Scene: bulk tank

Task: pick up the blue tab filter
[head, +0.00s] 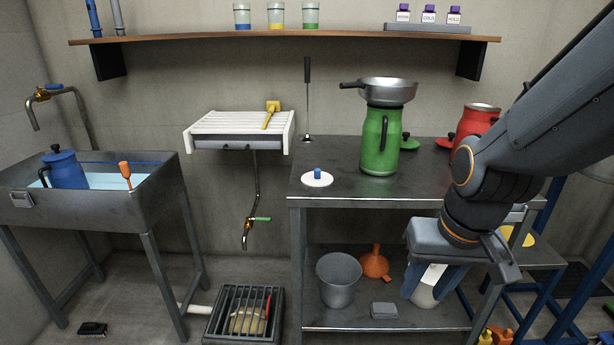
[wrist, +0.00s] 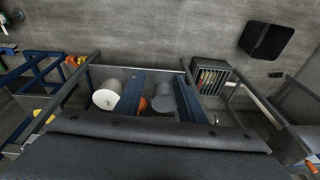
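The blue tab filter (head: 317,178) is a flat white disc with a small upright blue tab. It lies on the left front part of the grey metal table top in the head view. It does not show in the wrist view. My gripper (head: 430,288) hangs in front of the table's right part, fingers down, well right of the filter and lower than the table top. In the wrist view my gripper (wrist: 159,85) has its two blue fingers apart with nothing held between them.
A green can (head: 379,140) with a metal strainer (head: 388,92) on top stands right of the filter; a red can (head: 478,122) stands farther right. The lower shelf holds a grey bucket (head: 339,280) and orange funnel (head: 375,263). A sink (head: 100,205) stands left.

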